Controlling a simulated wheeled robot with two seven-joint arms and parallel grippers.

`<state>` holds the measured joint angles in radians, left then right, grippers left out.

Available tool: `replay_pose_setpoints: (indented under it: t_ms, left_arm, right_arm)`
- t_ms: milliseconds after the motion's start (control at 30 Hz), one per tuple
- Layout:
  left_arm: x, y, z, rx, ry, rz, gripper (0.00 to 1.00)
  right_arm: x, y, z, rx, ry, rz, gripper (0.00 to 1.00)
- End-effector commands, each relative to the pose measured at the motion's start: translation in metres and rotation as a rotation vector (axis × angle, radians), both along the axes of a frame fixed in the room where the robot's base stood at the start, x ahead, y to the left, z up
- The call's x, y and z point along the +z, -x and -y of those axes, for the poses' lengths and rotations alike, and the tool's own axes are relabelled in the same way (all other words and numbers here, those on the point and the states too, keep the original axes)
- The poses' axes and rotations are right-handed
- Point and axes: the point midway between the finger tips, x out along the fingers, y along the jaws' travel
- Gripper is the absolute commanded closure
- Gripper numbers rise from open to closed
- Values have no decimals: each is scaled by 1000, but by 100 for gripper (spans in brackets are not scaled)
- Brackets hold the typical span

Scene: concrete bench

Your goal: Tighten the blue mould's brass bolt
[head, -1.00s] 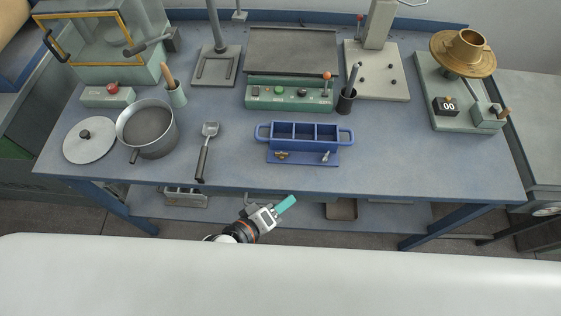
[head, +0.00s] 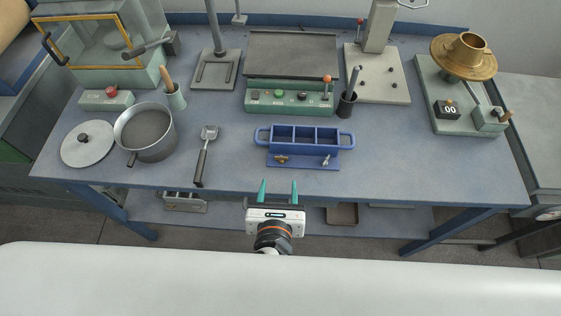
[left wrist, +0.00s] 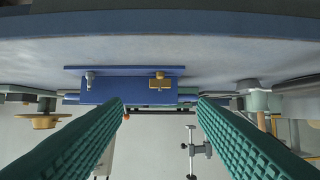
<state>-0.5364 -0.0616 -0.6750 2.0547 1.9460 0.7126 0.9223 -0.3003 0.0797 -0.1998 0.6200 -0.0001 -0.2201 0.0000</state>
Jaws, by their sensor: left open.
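The blue mould (head: 304,147) sits near the front middle of the bench, with open compartments and a handle at each end. Its brass bolt (head: 281,158) is at the left of its front flange; a silver bolt (head: 326,159) is at the right. In the left wrist view, which looks upside down, the mould (left wrist: 125,90) lies beyond the fingers, and the brass bolt (left wrist: 160,81) shows between them. My left gripper (head: 279,188) is open and empty at the bench's front edge, its teal fingers pointing forward, short of the brass bolt. My right gripper is not in view.
A spatula (head: 204,158), pot (head: 147,133) and lid (head: 88,145) lie to the left. A black cup (head: 345,106) and green control box (head: 290,97) stand behind the mould. The bench (head: 420,165) is clear right of the mould.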

Motion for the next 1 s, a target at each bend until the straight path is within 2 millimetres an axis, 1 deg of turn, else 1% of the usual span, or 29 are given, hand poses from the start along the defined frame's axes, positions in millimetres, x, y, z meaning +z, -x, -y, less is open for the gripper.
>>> replay_pose_setpoints:
  t_ms: [33,200,300,400,600,867,967,1000]
  left_arm:
    - [-2,-12,0,0,-3,4,47]
    - [-16,-44,0,-2,-5,5,47]
    - [-22,-60,0,-2,-5,4,47]
    - [-28,-72,0,-2,-5,3,47]
    - [-34,-83,0,-2,-3,2,47]
    - [-34,-84,0,-2,-3,2,47]
    - [-34,-84,0,-2,-3,2,62]
    - [-34,-84,0,-2,-3,2,69]
  right_arm:
    - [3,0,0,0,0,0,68]
    - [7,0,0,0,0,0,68]
    - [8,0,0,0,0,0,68]
    - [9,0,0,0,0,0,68]
    - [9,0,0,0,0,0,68]
    - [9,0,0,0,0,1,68]
    - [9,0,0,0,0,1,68]
    - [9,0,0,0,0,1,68]
